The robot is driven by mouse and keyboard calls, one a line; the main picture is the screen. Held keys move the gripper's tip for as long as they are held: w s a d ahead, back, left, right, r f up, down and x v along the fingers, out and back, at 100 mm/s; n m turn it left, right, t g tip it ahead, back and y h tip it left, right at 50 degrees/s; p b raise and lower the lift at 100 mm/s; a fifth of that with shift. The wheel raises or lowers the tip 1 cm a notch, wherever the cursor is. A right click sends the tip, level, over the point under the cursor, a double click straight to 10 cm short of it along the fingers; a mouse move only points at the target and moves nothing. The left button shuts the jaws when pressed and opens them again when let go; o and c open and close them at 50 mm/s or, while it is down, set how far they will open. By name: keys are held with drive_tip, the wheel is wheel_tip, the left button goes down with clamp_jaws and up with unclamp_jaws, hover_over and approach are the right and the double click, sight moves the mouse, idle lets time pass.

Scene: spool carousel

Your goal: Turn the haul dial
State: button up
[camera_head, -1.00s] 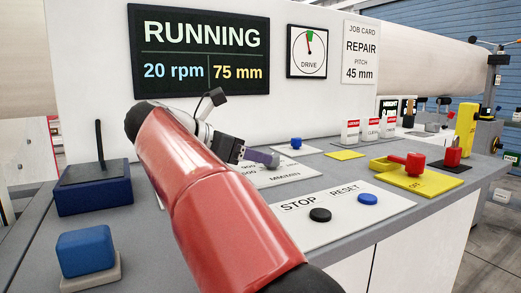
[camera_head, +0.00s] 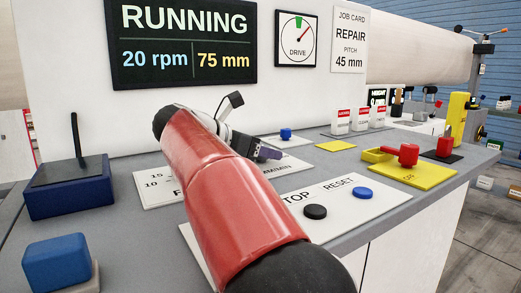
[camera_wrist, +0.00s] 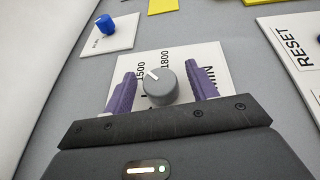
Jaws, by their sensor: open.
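A round grey dial (camera_wrist: 160,87) with a white pointer line shows in the wrist view. It stands on a white plate (camera_wrist: 205,50) marked 1500, 1800 and a partly hidden "MIN"; its name is hidden. The pointer aims up and left, between the two numbers. My gripper (camera_wrist: 162,88) is open, with one purple finger on each side of the dial and a small gap showing on both sides. In the head view my gripper (camera_head: 268,153) is low over the panel and my red arm hides the dial.
The display (camera_head: 185,42) reads RUNNING, 20 rpm, 75 mm. The drive gauge (camera_head: 296,39) points right of its green mark. The job card (camera_head: 350,38) says REPAIR, pitch 45 mm. A black STOP button (camera_head: 315,212) and blue RESET button (camera_head: 364,193) lie near my arm; a blue knob (camera_wrist: 104,23) is beyond.

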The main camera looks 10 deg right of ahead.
drive_tip(key=c, duration=1)
drive_tip(key=shift+n+t+b, duration=0.3)
drive_tip(key=shift+b, duration=0.05)
drive_tip(key=shift+f+n+t+y+b, duration=0.15)
drive_tip(key=shift+n+t+y+b, duration=0.25)
drive_tip(key=shift+n+t+b, duration=0.15)
drive_tip(key=shift+s+d+n+t+y+b, duration=0.1)
drive_tip(key=shift+d+n+t+y+b, duration=0.05)
drive_tip(key=shift+n+t+y+b, duration=0.75)
drive_tip(key=n+t+y, duration=0.2)
drive_tip(key=n, duration=0.1)
drive_tip(key=shift+r+t+p, duration=0.3)
drive_tip(key=shift+t+p, duration=0.05)
drive_tip(key=shift+p, duration=0.05)
drive_tip(key=shift+n+t+y+p, duration=0.5)
drive_tip(key=shift+n+y+p, duration=0.25)
drive_tip(key=shift+n+y, duration=0.5)
drive_tip(key=shift+f+y, duration=0.1)
drive_tip(key=shift+y, duration=0.15)
